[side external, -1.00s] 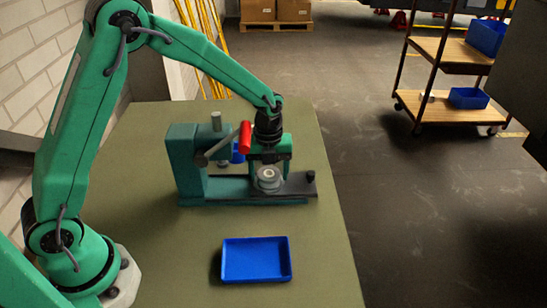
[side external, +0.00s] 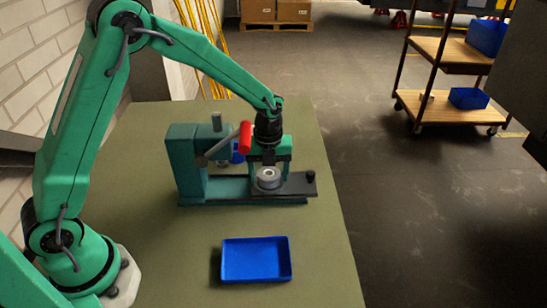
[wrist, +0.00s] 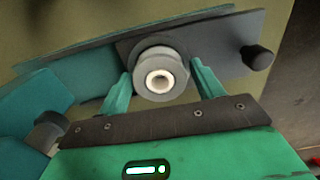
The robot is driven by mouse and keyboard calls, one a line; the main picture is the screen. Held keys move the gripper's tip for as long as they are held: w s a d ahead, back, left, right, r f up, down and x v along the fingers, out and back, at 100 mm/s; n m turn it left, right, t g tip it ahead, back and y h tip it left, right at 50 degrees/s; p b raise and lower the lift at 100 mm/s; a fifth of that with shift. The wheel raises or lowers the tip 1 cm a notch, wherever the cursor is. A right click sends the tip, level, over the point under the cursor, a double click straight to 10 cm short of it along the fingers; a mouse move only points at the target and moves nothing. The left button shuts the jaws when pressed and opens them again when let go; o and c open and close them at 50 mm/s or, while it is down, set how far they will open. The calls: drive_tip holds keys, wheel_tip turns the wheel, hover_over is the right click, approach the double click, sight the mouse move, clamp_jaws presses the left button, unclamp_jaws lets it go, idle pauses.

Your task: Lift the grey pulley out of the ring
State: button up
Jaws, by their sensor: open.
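The grey pulley (wrist: 162,80), with a pale hub and dark centre hole, sits in the grey ring (wrist: 161,54) on the fixture's dark plate. In the side view, the pulley (side external: 268,174) shows just below my gripper (side external: 268,167), with the ring (side external: 268,185) around its lower part. In the wrist view, my gripper (wrist: 160,80) is open, with one green finger on each side of the pulley. I cannot tell whether either finger touches it. The near part of the ring is hidden.
The green fixture (side external: 187,165) has a red-handled lever (side external: 245,138) close to my gripper. A black knob (side external: 311,175) stands at the plate's right end. An empty blue tray (side external: 256,260) lies in front, with bare table around it.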

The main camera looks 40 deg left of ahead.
drive_tip(key=c, duration=0.7)
drive_tip(key=shift+c, duration=0.2)
drive_tip(key=shift+r, duration=0.2)
drive_tip(key=shift+r, duration=3.3)
